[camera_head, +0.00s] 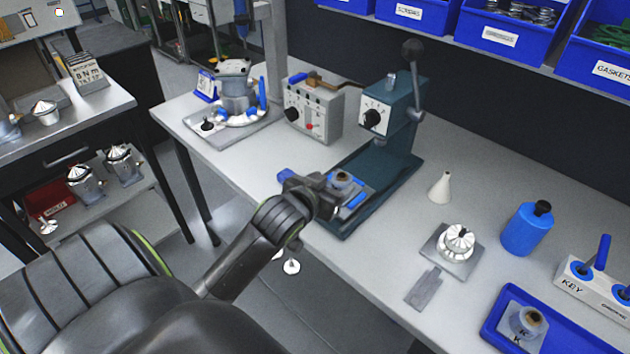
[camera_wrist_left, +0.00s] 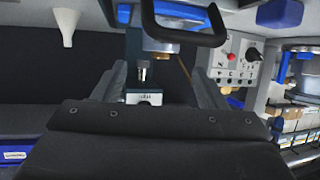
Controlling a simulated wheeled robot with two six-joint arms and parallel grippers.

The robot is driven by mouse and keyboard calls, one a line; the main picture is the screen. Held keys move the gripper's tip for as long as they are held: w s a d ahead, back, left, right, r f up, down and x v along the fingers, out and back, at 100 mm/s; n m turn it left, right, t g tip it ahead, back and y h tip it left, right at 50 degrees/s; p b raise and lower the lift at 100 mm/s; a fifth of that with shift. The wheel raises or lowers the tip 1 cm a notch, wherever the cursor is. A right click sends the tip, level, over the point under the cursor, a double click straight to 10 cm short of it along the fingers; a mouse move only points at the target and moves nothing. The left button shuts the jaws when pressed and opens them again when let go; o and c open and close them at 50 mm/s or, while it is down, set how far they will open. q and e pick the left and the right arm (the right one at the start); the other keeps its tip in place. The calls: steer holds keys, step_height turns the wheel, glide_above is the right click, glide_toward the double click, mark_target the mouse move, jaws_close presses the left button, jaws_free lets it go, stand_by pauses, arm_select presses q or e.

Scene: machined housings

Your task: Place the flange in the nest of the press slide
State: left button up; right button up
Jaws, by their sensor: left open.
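The teal press (camera_head: 397,115) stands on the bench with its dark base reaching to the front edge. A small grey part with a brown top, which looks like the flange (camera_head: 343,178), sits at the front of the press base, at the slide (camera_head: 362,190). My left gripper (camera_head: 332,190) is open beside this part, partly hiding it and the slide. I cannot tell whether the part is fully seated in the nest or whether the fingers touch it. In the left wrist view the two fingers stand apart, with the press ram (camera_wrist_left: 143,72) seen between them. My right gripper is not in view.
A control box (camera_head: 313,110) stands left of the press. A white cone (camera_head: 441,187), a finned part on a plate (camera_head: 458,243), a blue bottle (camera_head: 527,228) and a blue tray (camera_head: 490,330) with a similar part are to the right.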

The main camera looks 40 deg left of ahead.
arm_select(q)
steer(key=v, duration=0.7)
steer(key=shift+s, duration=0.25)
